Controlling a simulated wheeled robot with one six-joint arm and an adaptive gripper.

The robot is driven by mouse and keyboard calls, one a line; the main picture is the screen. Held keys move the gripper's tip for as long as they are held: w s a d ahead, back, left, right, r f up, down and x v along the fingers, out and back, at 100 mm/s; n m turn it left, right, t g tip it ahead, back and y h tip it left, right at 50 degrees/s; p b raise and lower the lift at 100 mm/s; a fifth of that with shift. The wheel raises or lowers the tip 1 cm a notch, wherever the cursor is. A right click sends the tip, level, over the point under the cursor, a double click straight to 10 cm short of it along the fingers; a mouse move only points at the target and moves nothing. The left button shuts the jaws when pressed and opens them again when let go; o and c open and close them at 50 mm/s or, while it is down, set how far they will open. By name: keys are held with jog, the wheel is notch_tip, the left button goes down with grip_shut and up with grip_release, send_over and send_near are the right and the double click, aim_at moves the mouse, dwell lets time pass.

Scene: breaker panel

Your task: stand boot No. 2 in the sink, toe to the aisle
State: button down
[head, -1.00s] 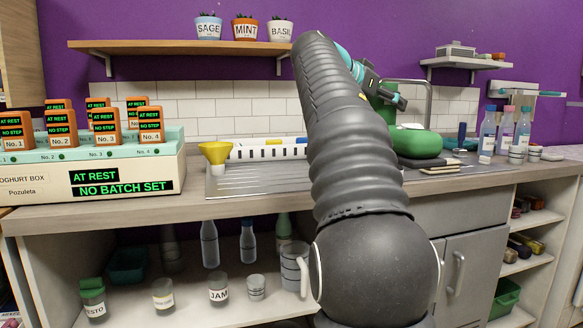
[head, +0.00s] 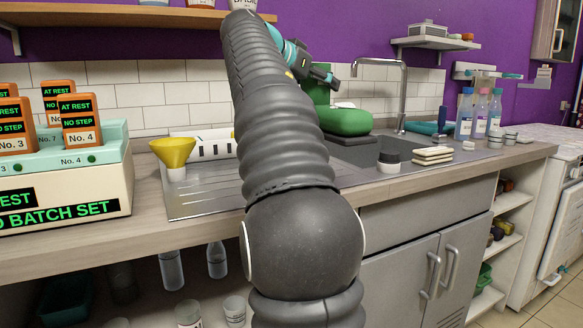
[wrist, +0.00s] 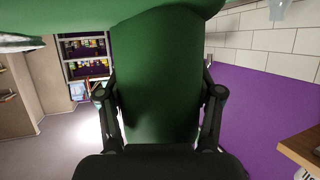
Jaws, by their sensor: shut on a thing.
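A green boot (head: 346,121) shows in the head view behind my arm, with its shaft upright and its rounded foot low and reaching to the right. My gripper (head: 318,74) is shut on the boot's shaft. In the wrist view the gripper's two fingers (wrist: 158,100) press the green shaft (wrist: 155,60) from both sides. No number is visible on the boot. The sink (head: 375,153) lies below and to the right of the boot, with its front part in sight. I cannot tell whether the boot touches anything below.
A tall tap (head: 404,95) rises behind the sink. Several bottles (head: 480,112) stand to the right. A yellow funnel (head: 173,154) and the ribbed drainer (head: 205,190) lie left of my arm.

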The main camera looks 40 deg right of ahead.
jog(key=w+f, duration=1)
jog(key=w, duration=0.1)
jog(key=shift+w+d+f, duration=0.15)
jog(key=shift+w+f, duration=0.1)
jog(key=shift+f, duration=0.1)
jog(key=shift+c, duration=1)
grip_release()
jog(key=shift+f, duration=0.1)
